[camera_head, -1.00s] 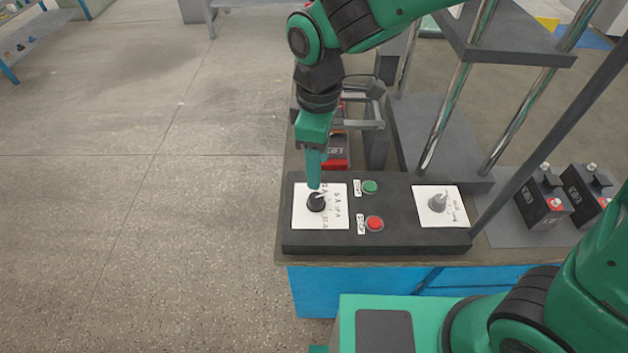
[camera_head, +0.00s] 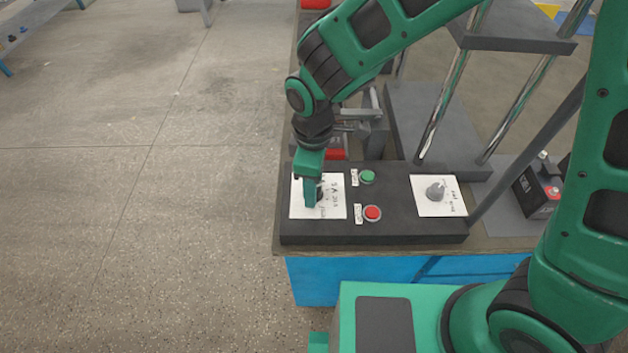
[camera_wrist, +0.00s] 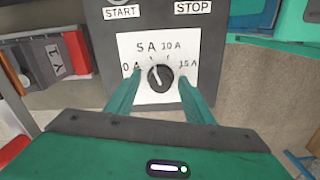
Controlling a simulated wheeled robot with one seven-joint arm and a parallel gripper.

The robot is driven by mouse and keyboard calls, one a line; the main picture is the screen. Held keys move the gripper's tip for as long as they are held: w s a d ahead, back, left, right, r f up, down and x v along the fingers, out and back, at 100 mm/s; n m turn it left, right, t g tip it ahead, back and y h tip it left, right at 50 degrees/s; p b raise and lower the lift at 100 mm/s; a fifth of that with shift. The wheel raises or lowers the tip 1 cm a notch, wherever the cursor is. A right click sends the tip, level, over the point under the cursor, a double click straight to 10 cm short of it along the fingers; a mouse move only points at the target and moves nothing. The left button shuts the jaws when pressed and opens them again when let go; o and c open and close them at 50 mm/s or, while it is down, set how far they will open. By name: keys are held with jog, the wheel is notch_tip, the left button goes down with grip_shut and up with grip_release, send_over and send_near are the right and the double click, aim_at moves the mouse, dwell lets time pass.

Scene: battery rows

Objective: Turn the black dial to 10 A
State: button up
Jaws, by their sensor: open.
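The black dial (camera_wrist: 160,78) sits on a white scale plate (camera_wrist: 130,45) marked 0 A, 5 A, 10 A and 15 A. Its white pointer line points up and slightly left, toward 5 A. My gripper (camera_wrist: 159,80) is open, with one green finger on each side of the dial. A gap seems to show between each finger and the dial; I cannot tell whether either touches. In the head view my gripper (camera_head: 310,201) is down at the plate and hides much of the dial (camera_head: 321,195).
The dark control panel (camera_head: 390,225) also carries a green button (camera_head: 367,177), a red button (camera_head: 372,213) and a grey dial (camera_head: 436,192) on its own plate. Metal posts and a shelf (camera_head: 510,40) stand behind it. A battery (camera_head: 538,190) stands at the right.

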jog(key=c, duration=1)
jog(key=shift+c, duration=0.2)
jog(key=shift+m, duration=0.3)
jog(key=m, duration=0.4)
jog(key=shift+w, duration=0.1)
jog(key=shift+r+m, duration=0.1)
jog(key=shift+m, duration=1.9)
jog(key=shift+w+a, duration=0.1)
